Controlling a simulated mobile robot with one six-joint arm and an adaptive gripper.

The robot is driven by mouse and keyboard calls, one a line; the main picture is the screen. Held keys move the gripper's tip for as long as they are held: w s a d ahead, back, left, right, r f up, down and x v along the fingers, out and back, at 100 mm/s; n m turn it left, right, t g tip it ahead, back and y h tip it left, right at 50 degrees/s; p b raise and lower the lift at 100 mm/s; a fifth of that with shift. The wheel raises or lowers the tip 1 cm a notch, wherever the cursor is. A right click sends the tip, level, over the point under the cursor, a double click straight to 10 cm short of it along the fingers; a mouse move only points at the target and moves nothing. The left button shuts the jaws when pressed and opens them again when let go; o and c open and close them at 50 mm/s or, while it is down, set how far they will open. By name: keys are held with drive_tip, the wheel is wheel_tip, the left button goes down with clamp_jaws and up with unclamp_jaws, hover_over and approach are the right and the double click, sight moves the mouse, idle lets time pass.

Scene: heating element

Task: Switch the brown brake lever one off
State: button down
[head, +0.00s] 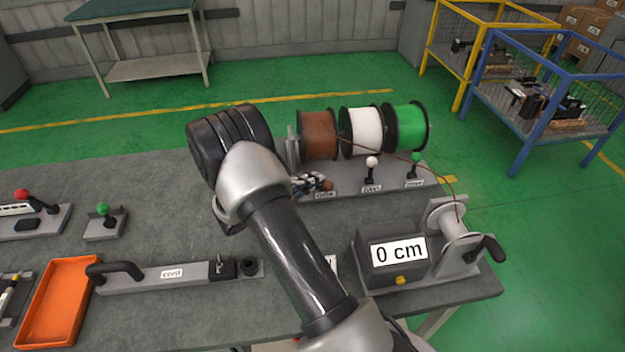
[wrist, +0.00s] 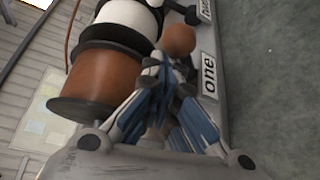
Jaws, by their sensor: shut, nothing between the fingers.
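The brown brake lever one shows as a round brown knob (head: 328,185) in front of the brown spool (head: 319,137) on the grey spool stand. In the wrist view the brown knob (wrist: 179,40) sits just beyond my fingertips, next to the label "one" (wrist: 209,75). My gripper (head: 318,183) is shut and empty, with its tips close beside the knob; I cannot tell whether they touch. It also shows in the wrist view (wrist: 165,72), where its fingers hide the lever's stem. My arm hides part of the stand.
The white lever (head: 371,163) and green lever (head: 415,159) stand to the right, before the white spool (head: 366,132) and green spool (head: 407,127). A counter box (head: 391,253) reading 0 cm and a crank winder (head: 455,232) stand at the front right. A brown wire runs to the winder.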

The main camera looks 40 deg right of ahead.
drive_tip(key=shift+s+a+f+b, duration=0.2)
drive_tip(key=shift+s+b, duration=0.1)
drive_tip(key=shift+b, duration=0.05)
drive_tip(key=shift+s, duration=0.1)
idle(0.5)
drive_tip(key=shift+a+f, duration=0.1)
